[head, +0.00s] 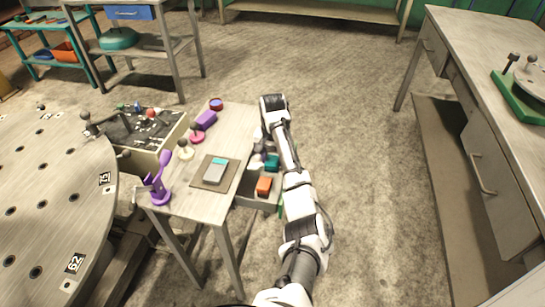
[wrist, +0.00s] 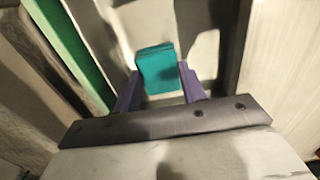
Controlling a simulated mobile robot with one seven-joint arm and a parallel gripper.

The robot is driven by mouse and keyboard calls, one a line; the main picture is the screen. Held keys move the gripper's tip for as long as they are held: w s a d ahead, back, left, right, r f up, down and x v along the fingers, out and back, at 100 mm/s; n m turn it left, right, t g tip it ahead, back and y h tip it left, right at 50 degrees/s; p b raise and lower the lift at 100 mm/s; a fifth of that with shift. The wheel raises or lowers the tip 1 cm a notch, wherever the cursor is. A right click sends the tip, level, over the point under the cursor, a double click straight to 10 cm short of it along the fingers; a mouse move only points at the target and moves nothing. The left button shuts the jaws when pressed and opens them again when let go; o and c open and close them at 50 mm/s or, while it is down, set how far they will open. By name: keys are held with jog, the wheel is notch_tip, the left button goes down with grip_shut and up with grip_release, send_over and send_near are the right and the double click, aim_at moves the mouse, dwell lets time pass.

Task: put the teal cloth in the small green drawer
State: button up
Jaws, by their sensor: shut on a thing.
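The teal cloth (wrist: 157,72), a small folded block shape, is between the two purple fingers of my gripper (wrist: 158,88) in the wrist view. The fingers are shut on it. In the head view a teal patch (head: 271,162) shows beside my arm, over or in an open drawer (head: 247,202) at the right side of the small table. A green strip (wrist: 68,45), which looks like the drawer's front, runs along the left in the wrist view. Pale surfaces lie below the cloth. I cannot tell whether the cloth touches the drawer floor. My arm hides part of the drawer.
An orange block (head: 264,186) lies in the open drawer. The small table (head: 225,130) holds a grey device on a brown mat (head: 228,181), a purple stand (head: 159,185) and several small things. A workbench (head: 480,50) stands at right. Floor between is clear.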

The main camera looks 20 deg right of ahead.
aim_at(273, 160)
jog(key=o, duration=0.9)
jog(key=shift+o, duration=0.2)
notch_tip(273, 160, up, 12)
jog(key=p, duration=0.3)
jog(key=shift+r, duration=0.15)
